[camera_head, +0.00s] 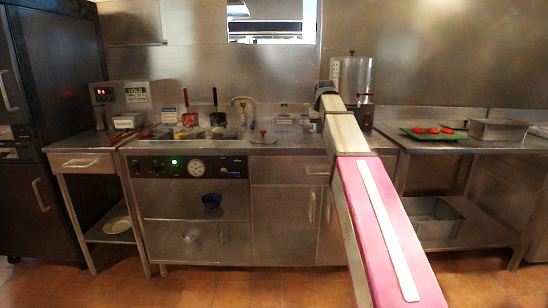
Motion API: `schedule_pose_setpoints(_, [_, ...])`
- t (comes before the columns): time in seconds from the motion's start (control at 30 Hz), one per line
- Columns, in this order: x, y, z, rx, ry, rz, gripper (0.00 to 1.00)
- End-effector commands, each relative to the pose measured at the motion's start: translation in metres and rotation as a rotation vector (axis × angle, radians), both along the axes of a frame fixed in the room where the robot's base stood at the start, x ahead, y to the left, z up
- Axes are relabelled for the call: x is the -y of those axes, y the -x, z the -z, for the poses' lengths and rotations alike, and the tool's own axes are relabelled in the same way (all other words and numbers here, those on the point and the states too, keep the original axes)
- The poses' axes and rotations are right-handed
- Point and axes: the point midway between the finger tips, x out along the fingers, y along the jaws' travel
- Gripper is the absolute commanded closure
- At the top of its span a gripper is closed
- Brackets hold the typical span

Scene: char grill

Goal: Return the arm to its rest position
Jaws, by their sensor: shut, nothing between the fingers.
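My arm reaches from the lower right, with a pink and white link, up over the counter. My gripper (318,112) is at the far end of the arm, small and dark, above the steel counter (290,143). It is shut and holds nothing. Its fingertips are mostly hidden behind the wrist.
A steel machine (352,78) stands close behind the wrist. A green tray (428,134) with red pieces and a steel pan (497,129) sit on the right table. Inset pans and a faucet (243,106) are left of the gripper. The floor in front is clear.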

Motion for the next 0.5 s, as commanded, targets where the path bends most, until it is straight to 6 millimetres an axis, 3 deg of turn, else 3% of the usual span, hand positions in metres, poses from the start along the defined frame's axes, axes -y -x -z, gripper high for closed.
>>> schedule_pose_setpoints(0.1, [0.000,0.018,0.056,-0.031,0.000,0.000,1.00])
schedule_pose_setpoints(0.5, [0.000,0.086,0.225,-0.130,0.000,0.000,1.00])
